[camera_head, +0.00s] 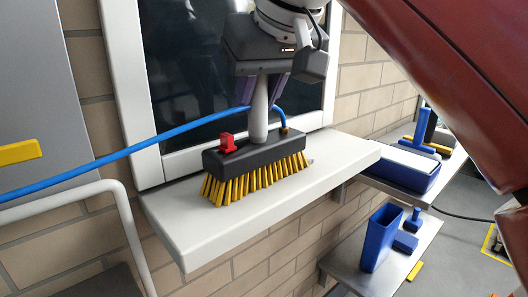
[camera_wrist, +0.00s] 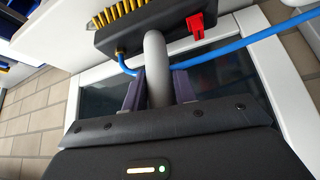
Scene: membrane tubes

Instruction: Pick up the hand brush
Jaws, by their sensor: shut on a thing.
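The hand brush (camera_head: 254,158) has a dark block, yellow bristles and an upright grey handle (camera_head: 260,108). It is on or just above the white window sill, bristles down; I cannot tell if they touch. A red part sits on its left end, and a blue hose joins near its right end. My gripper (camera_head: 262,92) points down and is shut on the handle. In the wrist view, the jaws (camera_wrist: 157,90) are on both sides of the handle, with the brush block (camera_wrist: 150,28) beyond.
The white sill (camera_head: 190,228) has free room in front of the brush. The blue hose (camera_head: 110,157) runs left across the window. At right are a blue tray (camera_head: 402,172), a blue bin (camera_head: 380,238) and shelves. A large red surface (camera_head: 450,70) fills the upper right.

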